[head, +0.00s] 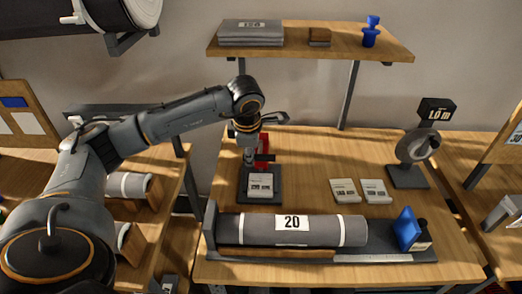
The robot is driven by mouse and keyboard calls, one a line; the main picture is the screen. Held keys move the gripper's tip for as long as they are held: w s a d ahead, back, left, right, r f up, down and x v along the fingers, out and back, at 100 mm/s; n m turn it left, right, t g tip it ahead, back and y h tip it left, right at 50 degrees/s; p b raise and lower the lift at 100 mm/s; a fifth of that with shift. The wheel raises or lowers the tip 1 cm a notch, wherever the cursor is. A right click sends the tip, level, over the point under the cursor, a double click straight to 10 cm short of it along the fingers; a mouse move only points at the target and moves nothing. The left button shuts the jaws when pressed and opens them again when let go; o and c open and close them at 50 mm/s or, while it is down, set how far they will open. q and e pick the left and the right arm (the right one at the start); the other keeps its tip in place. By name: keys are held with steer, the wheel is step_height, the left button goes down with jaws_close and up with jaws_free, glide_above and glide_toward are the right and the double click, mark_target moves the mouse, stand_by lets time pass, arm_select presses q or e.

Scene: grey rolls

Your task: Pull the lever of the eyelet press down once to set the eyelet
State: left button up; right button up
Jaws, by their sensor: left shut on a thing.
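The eyelet press (264,145) stands on the wooden table, left of its middle. It has a red body and a dark base, with a small white printed tag (260,184) on the base. My left arm reaches in from the left and its gripper (249,160) points down at the press, in front of the red body. The gripper is shut on the press's lever, which is mostly hidden by the fingers and wrist. The eyelet itself is too small to make out. My right gripper is not in view.
A grey roll (265,230) labelled 20 lies in a dark tray along the front, with a blue-and-black object (408,229) at its right end. Two white cards (359,191) lie mid-table. A dark stand (411,160) is at right. A shelf (330,40) hangs above.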

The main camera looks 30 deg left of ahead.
arm_select(q)
steer(key=shift+s+d+f+b, duration=0.1)
steer(key=shift+s+f+b, duration=0.05)
steer(key=shift+f+b, duration=0.25)
steer(key=shift+s+d+f+b, duration=0.15)
steer(key=shift+f+b, duration=0.15)
steer(key=shift+f, duration=0.3)
steer(key=shift+s+f+b, duration=0.2)
steer(key=shift+f+b, duration=0.5)
steer(key=shift+b, duration=0.1)
steer(key=shift+f, duration=0.1)
steer(key=shift+s+d+f+b, duration=0.1)
steer(key=shift+d+f+b, duration=0.05)
steer(key=shift+f+b, duration=0.6)
steer(key=shift+b+x, duration=0.85)
steer(key=shift+s+d+f, duration=0.1)
steer(key=shift+s+f, duration=0.05)
steer(key=shift+s, duration=0.1)
